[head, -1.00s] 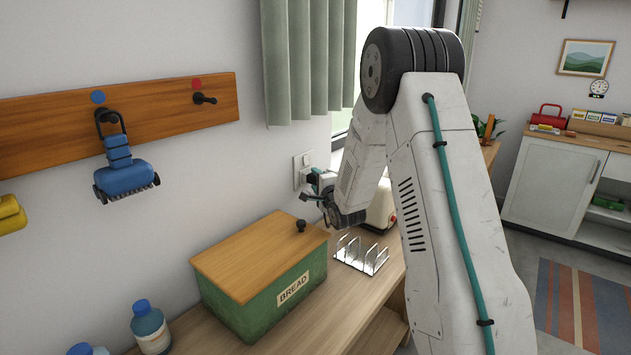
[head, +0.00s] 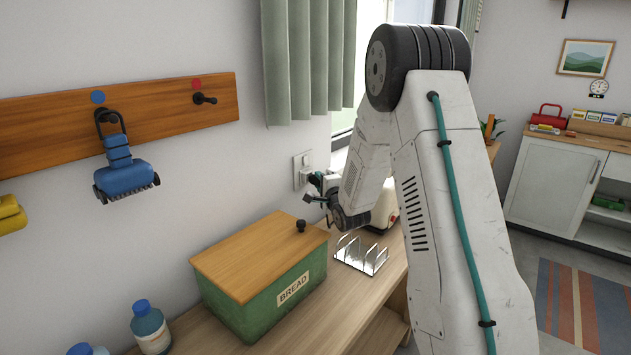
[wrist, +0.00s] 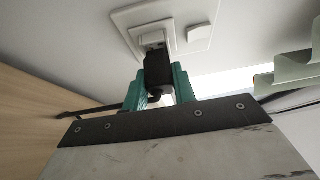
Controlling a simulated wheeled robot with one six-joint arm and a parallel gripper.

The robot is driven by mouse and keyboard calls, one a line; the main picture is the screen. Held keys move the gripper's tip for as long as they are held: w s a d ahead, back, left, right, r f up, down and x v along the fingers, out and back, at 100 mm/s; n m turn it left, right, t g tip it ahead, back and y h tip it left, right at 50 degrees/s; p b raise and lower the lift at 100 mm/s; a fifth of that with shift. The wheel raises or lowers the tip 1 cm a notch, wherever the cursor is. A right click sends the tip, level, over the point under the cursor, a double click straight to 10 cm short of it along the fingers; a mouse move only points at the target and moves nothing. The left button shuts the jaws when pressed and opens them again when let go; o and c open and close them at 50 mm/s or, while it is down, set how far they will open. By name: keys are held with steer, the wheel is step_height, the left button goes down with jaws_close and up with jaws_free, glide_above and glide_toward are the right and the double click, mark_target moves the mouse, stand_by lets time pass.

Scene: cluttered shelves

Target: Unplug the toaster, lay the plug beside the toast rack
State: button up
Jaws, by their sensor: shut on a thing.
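The black plug (wrist: 157,68) is between the teal fingers of my gripper (wrist: 159,84), which is shut on it. The plug is right at the white wall socket (wrist: 129,17) in the wrist view; I cannot tell whether its pins are still inside. In the head view my gripper (head: 318,183) is just right of the socket (head: 302,160). A dark cord (wrist: 88,110) runs left from the plug. The cream toaster (head: 385,207) is mostly hidden behind my arm. The metal toast rack (head: 361,255) stands on the counter, below and right of my gripper.
A green bread box (head: 263,295) with a wooden lid stands left of the rack. Bare counter (head: 335,305) lies in front of the rack. A curtain (head: 305,65) hangs above the socket. A blue brush (head: 127,180) hangs from a wooden rail.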

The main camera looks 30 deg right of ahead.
steer(key=s, duration=0.2)
steer(key=s+d, duration=0.1)
steer(key=shift+s+d, duration=0.15)
steer(key=shift+s, duration=0.2)
stand_by(1.0)
